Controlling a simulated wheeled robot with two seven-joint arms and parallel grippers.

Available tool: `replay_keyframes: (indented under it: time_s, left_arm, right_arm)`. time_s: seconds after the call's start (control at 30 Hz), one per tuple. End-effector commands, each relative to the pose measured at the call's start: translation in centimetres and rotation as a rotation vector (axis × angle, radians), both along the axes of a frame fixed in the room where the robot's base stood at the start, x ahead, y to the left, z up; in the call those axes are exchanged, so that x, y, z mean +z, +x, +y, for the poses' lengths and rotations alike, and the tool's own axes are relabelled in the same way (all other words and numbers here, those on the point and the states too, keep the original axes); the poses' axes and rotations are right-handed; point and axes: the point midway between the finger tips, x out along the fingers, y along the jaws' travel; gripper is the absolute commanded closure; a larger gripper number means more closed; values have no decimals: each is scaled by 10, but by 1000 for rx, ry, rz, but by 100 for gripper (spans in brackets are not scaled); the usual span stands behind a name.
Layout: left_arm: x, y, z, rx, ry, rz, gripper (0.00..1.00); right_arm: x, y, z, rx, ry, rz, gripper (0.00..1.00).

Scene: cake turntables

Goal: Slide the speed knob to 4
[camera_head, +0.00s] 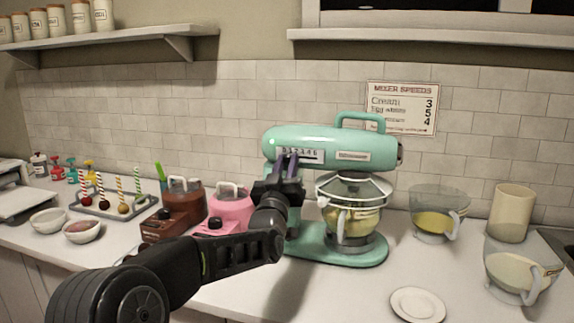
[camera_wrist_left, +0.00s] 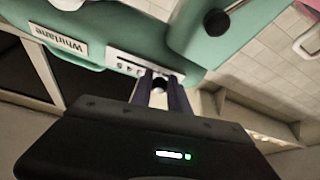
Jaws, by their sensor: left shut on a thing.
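The mint-green stand mixer (camera_head: 345,143) stands on the counter with a speed scale (camera_head: 310,156) on the side of its head. In the left wrist view the scale (camera_wrist_left: 123,64) is a pale strip with small digits, too small to read surely. My left gripper (camera_head: 287,160) reaches up to the left part of this scale. In the left wrist view the two fingers of the gripper (camera_wrist_left: 161,78) are shut on the small dark speed knob (camera_wrist_left: 160,84). The fingers hide most of the knob, so its exact setting cannot be told. My right gripper is not in view.
A glass bowl (camera_head: 350,222) sits under the mixer head. A speed sign (camera_head: 401,107) hangs on the wall, listing Cream 3. A white plate (camera_head: 418,304) lies at the front right.

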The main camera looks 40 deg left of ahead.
Motion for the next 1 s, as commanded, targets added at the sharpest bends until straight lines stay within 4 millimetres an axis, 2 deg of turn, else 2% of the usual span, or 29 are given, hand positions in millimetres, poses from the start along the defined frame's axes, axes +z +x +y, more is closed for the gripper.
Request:
replay_keyframes:
  time_s: [0.5,0.8,1.0]
  left_arm:
    - [-1,1,-2,0,-1,0,100]
    - [-2,15,-42,-5,-1,-1,100]
    - [0,15,-43,0,0,1,100]
  right_arm:
    - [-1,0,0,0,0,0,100]
    - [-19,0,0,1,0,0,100]
    - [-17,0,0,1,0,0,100]
